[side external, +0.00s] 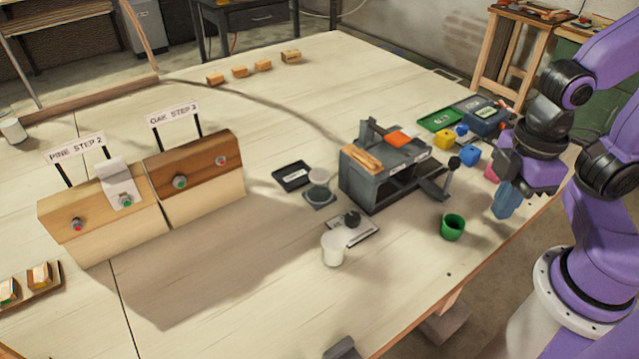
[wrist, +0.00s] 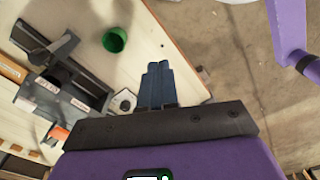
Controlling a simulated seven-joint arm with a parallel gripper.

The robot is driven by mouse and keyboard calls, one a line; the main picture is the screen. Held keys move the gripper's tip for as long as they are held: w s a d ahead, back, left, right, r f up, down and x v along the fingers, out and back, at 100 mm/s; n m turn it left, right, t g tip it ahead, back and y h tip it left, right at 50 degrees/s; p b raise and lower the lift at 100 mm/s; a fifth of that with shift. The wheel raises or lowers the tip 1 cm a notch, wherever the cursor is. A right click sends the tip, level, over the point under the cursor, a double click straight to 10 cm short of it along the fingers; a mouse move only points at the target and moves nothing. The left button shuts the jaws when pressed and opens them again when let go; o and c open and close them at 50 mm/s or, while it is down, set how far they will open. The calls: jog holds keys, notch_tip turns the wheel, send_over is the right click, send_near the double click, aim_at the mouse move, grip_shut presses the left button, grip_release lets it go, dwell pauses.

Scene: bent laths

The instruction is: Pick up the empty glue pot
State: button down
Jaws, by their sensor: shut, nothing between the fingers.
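A green pot (side external: 453,227) stands upright on the table near its right edge. Its open top shows a dark inside, and I see nothing in it. It also shows in the wrist view (wrist: 115,40), up and to the left of my fingers. A white pot (side external: 333,248) stands further left; I cannot tell whether it is empty. No label marks either as the glue pot. My gripper (side external: 505,208) is above the table's right edge, to the right of the green pot and apart from it. In the wrist view its blue fingers (wrist: 158,72) are together with nothing between them.
A grey bench machine (side external: 366,194) with a lever stands left of my gripper. Small coloured blocks (side external: 469,155) and a green tray (side external: 440,120) lie behind it. Two wooden stands labelled PINE STEP 2 (side external: 98,238) and OAK STEP 3 (side external: 205,195) are at left.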

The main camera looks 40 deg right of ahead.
jog(key=shift+c, duration=2.1)
grip_release()
notch_tip(320, 180, up, 3)
jog(key=m, duration=2.5)
send_over(320, 174)
notch_tip(320, 174, down, 17)
jog(key=shift+f, duration=0.1)
